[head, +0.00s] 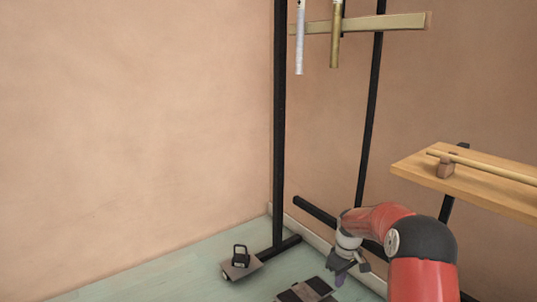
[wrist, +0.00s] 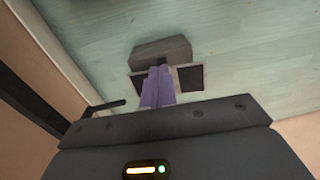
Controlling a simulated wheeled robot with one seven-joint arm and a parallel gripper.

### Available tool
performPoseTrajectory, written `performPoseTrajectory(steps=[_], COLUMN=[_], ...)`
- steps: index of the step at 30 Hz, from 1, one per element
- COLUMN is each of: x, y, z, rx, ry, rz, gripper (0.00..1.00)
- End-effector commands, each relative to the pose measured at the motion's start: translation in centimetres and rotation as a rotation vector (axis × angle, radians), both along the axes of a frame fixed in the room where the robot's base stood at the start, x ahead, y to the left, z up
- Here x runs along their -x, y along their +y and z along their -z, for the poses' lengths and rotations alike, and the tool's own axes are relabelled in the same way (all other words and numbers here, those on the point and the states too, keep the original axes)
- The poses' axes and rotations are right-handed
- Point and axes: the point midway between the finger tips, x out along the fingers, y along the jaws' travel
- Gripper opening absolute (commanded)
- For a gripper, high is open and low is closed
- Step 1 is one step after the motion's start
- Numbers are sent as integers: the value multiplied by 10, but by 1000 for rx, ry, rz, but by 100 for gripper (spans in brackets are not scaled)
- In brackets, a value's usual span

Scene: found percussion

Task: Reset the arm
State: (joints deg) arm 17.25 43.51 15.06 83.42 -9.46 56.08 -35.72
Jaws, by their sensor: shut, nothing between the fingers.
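My gripper (head: 341,280) hangs at the end of my red and black arm, low in the lower right of the head view, pointing down toward the floor. Its fingers are together and hold nothing. In the wrist view the purplish fingers (wrist: 157,88) also sit close together. Beyond them on the floor is a dark panel with a pale border (wrist: 191,78), and a grey block (wrist: 160,51) beside it. The fingers cover part of both, and I cannot tell how far above them they are.
Dark panels (head: 305,291) lie near my gripper. A wooden shelf (head: 470,183) bears a stick on a small block at right. Silver (head: 299,40) and brass (head: 335,40) tubes hang above. Left floor is clear.

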Motion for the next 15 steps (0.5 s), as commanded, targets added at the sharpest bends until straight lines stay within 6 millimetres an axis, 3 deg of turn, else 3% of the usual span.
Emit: performPoseTrajectory(steps=[8, 11, 15], x=[24, 38, 74], y=[12, 18, 29], z=[-64, -94, -149], rx=[39, 55, 81], ry=[-50, -77, -133], rz=[46, 75, 135], gripper=[0, 0, 0])
